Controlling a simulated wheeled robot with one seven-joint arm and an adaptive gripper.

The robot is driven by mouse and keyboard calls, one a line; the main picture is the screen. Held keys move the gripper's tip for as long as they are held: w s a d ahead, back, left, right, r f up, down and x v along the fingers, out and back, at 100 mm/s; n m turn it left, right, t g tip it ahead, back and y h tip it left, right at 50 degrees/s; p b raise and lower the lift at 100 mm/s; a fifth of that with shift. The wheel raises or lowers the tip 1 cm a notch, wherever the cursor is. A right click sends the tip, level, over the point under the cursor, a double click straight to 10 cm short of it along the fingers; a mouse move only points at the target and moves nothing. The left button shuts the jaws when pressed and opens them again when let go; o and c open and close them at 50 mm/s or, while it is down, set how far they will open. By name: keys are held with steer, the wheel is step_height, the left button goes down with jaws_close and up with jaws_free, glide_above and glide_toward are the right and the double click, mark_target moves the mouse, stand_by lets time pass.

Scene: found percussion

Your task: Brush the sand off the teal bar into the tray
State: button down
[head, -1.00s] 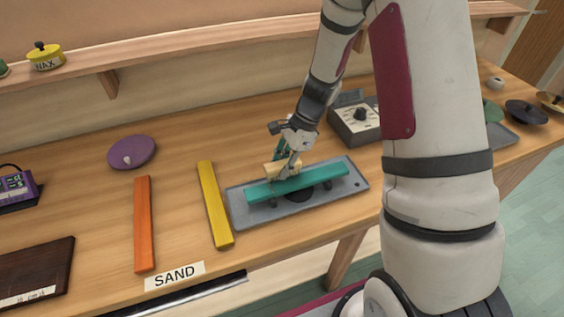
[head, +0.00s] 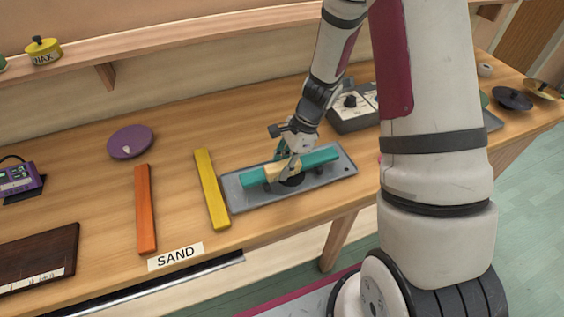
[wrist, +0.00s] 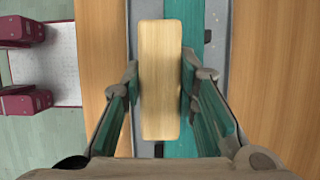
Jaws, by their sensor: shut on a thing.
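The teal bar (head: 320,158) lies raised above a shallow grey tray (head: 344,173) in the head view. My gripper (head: 287,165) is over the bar's middle, shut on a pale wooden brush block (head: 270,170). In the wrist view, the block (wrist: 160,80) sits between my two fingers (wrist: 165,77). The teal bar (wrist: 181,150) runs lengthwise beneath it and is partly hidden. The block's underside and any bristles are hidden.
A yellow bar (head: 211,190) lies just left of the tray, with an orange bar (head: 146,210) farther left. A SAND label (head: 175,256) is at the table's front edge. A purple disc (head: 130,142) lies back left.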

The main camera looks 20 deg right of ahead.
steer(key=shift+r+p, duration=0.85)
steer(key=shift+r, duration=1.65)
steer(key=w+a+b, duration=0.3)
steer(key=w+a, duration=0.3)
steer(key=a, duration=0.1)
steer(key=shift+w+f, duration=0.15)
steer(key=shift+w, duration=0.2)
steer(key=shift+f+b, duration=0.6)
steer(key=shift+f, duration=1.8)
